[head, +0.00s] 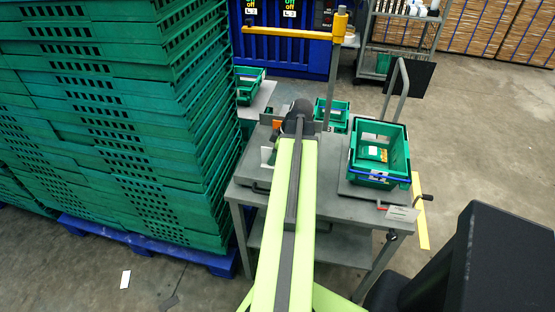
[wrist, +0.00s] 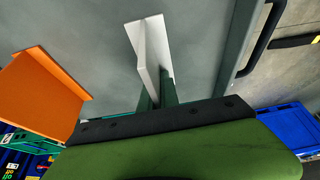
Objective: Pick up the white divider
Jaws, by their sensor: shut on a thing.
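The white divider (wrist: 148,48) shows in the wrist view as two thin white panels joined at an angle. Its near end sits between the dark green fingers of my gripper (wrist: 157,95), which is shut on it. Grey tabletop lies behind it; I cannot tell whether the divider touches the table. In the head view my arm hides most of the gripper and the divider. An orange angled piece (wrist: 42,98) stands left of my gripper in the wrist view, apart from it; an orange bit (head: 277,124) shows beside my arm's end in the head view.
A green crate (head: 397,158) with a packet inside stands on the grey table (head: 333,205), right of my arm. Smaller green crates (head: 330,109) stand beyond. Tall stacked green crates (head: 120,130) on a blue pallet (head: 150,245) border the left. Open floor lies right.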

